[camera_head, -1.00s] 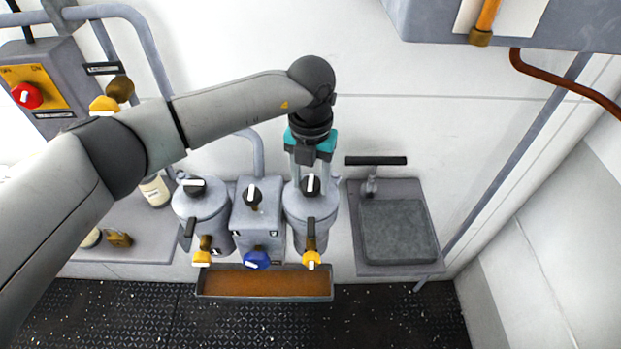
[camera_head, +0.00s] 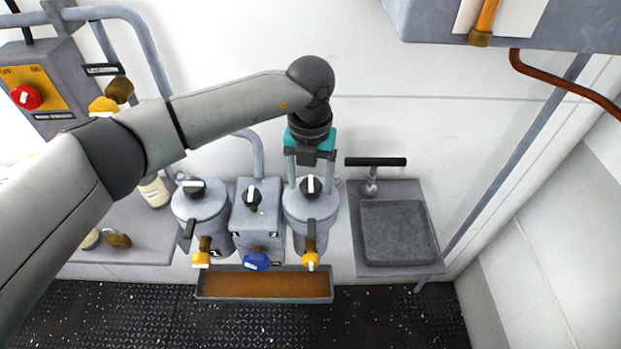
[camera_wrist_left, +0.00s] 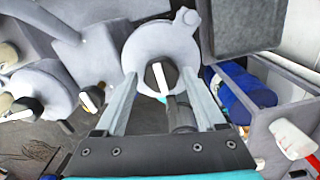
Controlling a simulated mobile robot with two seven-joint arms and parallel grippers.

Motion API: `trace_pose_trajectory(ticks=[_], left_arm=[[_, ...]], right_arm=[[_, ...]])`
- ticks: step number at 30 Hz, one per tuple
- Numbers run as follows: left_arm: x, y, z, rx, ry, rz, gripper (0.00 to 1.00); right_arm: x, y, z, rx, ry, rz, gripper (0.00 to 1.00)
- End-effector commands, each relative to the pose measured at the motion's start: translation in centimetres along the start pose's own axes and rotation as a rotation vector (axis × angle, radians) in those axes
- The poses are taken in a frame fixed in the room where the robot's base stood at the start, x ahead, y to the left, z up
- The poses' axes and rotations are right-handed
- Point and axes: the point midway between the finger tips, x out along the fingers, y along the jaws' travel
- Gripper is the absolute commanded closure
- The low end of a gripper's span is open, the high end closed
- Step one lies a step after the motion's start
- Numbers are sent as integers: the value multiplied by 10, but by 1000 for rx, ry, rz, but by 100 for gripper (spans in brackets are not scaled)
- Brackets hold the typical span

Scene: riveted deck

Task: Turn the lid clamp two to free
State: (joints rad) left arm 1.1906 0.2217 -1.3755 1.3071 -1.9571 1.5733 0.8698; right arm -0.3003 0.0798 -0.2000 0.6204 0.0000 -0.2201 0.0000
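A grey canister (camera_head: 311,205) stands at the right of a row of three units. On its lid is a round black knob with a white bar (camera_head: 311,185), which I take as the lid clamp. The bar points roughly away from the front in the head view. In the left wrist view the knob (camera_wrist_left: 160,77) shows between the fingers. My left gripper (camera_head: 310,182) is open, pointing down over this lid, one finger on each side of the knob. In the left wrist view the fingers (camera_wrist_left: 163,98) stand apart with gaps beside the knob. My right gripper is not in view.
A grey box unit (camera_head: 258,222) and another canister (camera_head: 202,212) stand to the left, each with a similar knob. A brown-filled trough (camera_head: 264,283) lies in front. A sink (camera_head: 398,232) with a black-handled tap is on the right.

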Motion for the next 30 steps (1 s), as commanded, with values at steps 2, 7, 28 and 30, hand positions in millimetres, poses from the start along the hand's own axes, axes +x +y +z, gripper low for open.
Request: trace_pose_trajectory(ticks=[2,7,28,30], left_arm=[[0,0,0,1,0,0,18],[1,0,0,1,1,-1,16],[-110,0,1,2,-5,-1,16],[-123,0,0,2,-3,-1,16]], right_arm=[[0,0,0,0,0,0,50],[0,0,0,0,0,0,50],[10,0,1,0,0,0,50],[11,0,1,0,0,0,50]])
